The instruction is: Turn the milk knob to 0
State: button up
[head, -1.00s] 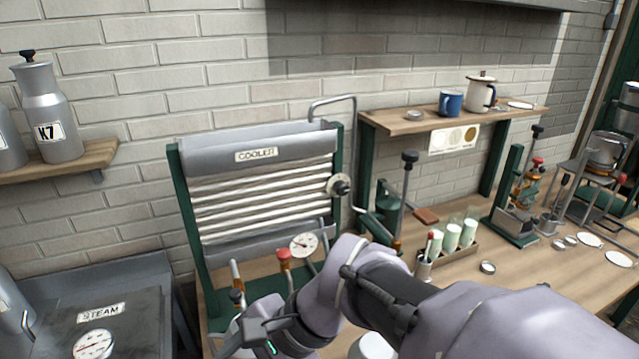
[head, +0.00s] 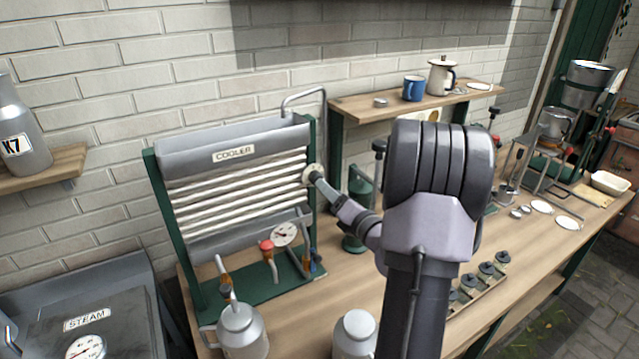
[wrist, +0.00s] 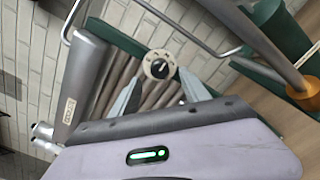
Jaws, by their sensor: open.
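The milk knob (head: 308,172) is a pale round dial with a dark centre on the right edge of the cooler (head: 233,153). In the wrist view, the knob (wrist: 159,66) shows dark marks around its rim and a black pointer; its number is too small to read. My gripper (wrist: 159,78) is open, with one grey finger on each side of the knob in that view. I cannot tell whether the fingers touch it. In the head view my gripper (head: 318,180) reaches the knob from the right and partly covers it.
A bent pipe (head: 322,110) rises beside the knob. A red-topped lever (head: 267,250) and a gauge (head: 284,234) stand below on the cooler base. My arm hides part of the bench.

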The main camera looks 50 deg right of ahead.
aim_at(316, 178)
jog(key=x, duration=0.5)
jog(key=shift+w+d, duration=0.1)
jog(key=shift+w, duration=0.25)
grip_shut()
